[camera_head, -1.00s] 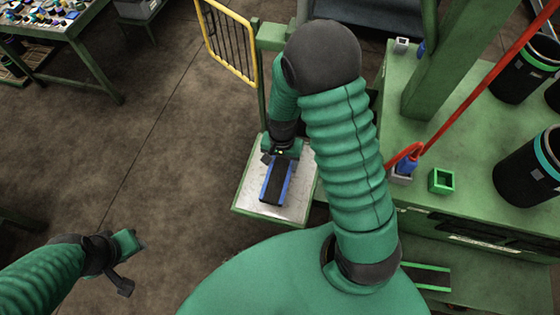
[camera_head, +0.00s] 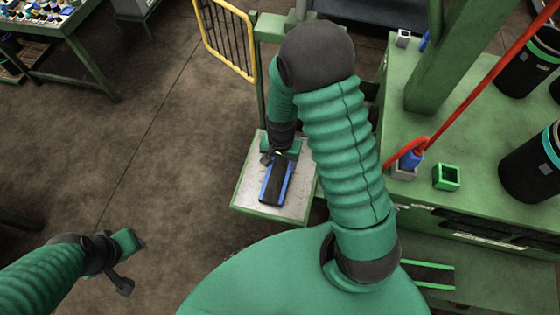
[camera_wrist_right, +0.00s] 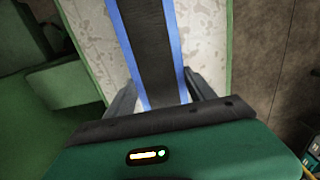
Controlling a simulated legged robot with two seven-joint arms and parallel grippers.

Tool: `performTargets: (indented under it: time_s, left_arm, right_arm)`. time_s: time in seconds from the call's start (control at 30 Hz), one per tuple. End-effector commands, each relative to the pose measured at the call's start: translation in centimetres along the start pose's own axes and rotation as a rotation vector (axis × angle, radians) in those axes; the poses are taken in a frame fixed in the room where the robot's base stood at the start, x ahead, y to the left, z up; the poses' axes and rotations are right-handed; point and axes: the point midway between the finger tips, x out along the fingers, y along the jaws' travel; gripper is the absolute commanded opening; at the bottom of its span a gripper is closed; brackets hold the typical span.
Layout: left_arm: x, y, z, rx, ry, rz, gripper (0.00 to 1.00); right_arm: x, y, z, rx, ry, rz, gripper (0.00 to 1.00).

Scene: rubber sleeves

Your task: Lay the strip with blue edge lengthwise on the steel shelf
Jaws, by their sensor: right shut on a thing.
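The strip with blue edge (camera_head: 276,183) is black with blue along both long sides. It lies over the steel shelf (camera_head: 246,197), pointing along the shelf's longer direction; whether it touches the surface I cannot tell. My right gripper (camera_head: 279,156) is at the strip's far end, shut on it. In the right wrist view the strip (camera_wrist_right: 150,45) runs up between the two fingers (camera_wrist_right: 160,92), with the pale shelf (camera_wrist_right: 205,40) beneath. My left gripper (camera_head: 128,261) is over the floor at lower left, empty, its two fingers apart.
A strip with green edges (camera_head: 430,275) lies at lower right. The green bench (camera_head: 420,205) holds a green square holder (camera_head: 446,177), a grey holder with a blue piece (camera_head: 407,165) and black bins (camera_head: 535,165). A yellow barrier (camera_head: 228,40) stands behind the shelf.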

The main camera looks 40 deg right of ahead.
Motion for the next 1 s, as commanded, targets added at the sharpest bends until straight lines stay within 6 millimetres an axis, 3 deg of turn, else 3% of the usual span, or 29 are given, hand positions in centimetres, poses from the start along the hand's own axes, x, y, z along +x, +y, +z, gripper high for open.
performTargets:
  time_s: [0.13,0.47,0.5,0.6,0.7,1.0]
  left_arm:
    - [0.69,0.0,0.16,0.0,0.0,0.0,0.36]
    - [0.74,0.0,0.17,0.0,0.0,0.0,0.36]
    - [0.74,0.0,0.17,0.0,0.0,0.0,0.36]
    - [0.74,0.0,0.17,0.0,0.0,0.0,0.36]
    - [0.75,0.0,0.18,0.0,0.0,0.0,0.36]
    - [0.77,0.0,0.18,0.0,0.0,0.0,0.36]
  right_arm:
    - [0.91,-0.01,0.0,0.0,0.001,-0.001,0.21]
    - [1.05,-0.02,0.0,0.0,0.0,-0.001,0.21]
    - [1.05,-0.02,0.0,0.0,0.0,-0.001,0.64]
    - [1.06,-0.02,0.01,0.0,0.0,0.0,0.77]
    - [1.06,-0.01,0.0,0.0,0.0,0.0,0.88]
    - [0.92,-0.03,-0.01,0.0,0.001,-0.001,0.88]
